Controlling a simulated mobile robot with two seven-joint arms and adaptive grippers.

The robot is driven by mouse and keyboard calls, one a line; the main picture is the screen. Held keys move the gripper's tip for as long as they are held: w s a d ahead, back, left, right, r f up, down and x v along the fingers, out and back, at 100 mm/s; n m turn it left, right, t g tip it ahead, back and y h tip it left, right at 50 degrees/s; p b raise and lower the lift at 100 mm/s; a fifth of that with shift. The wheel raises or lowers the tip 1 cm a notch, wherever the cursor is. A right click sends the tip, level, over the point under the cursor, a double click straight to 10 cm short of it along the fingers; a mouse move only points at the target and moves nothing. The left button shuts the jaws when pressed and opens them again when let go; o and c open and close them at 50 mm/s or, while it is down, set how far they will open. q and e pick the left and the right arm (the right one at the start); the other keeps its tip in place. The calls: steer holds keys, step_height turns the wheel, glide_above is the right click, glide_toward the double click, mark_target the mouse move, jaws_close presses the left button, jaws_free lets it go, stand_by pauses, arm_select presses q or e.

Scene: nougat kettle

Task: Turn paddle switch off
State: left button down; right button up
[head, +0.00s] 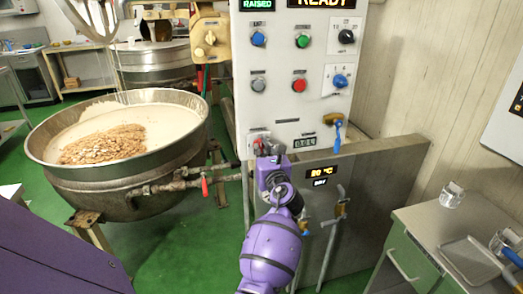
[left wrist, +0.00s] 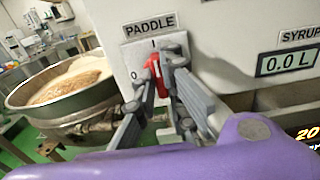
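The paddle switch is a red lever (left wrist: 156,72) on a white plate, under a label (left wrist: 150,26) reading PADDLE, low on the left of the white control panel (head: 290,75). The plate has a mark at the top and a 0 at the left. The lever points roughly up, near the top mark. My left gripper (head: 266,152) is at the panel's lower left corner. In the left wrist view its grey fingers (left wrist: 160,70) stand close on both sides of the lever and appear shut on it, partly hiding it. My right gripper is not in view.
A large kettle (head: 62,180) of nuts and pale mix stands at the left, with pipes and a red-handled valve (head: 205,187). The panel carries several knobs and buttons. A blue-handled tap (head: 337,135) is right of my gripper. A green cabinet (head: 415,262) stands at the right.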

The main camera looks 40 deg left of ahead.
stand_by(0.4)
arm_select(q)
steer(key=shift+n+b, duration=2.2)
steer(key=shift+n, duration=6.7)
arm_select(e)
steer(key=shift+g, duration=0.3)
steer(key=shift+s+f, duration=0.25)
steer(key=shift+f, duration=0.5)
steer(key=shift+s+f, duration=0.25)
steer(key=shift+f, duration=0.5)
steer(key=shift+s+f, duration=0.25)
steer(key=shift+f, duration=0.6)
arm_select(q)
steer(key=c, duration=1.8)
jaws_free()
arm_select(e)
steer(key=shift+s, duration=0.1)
arm_select(q)
steer(key=shift+d, duration=0.1)
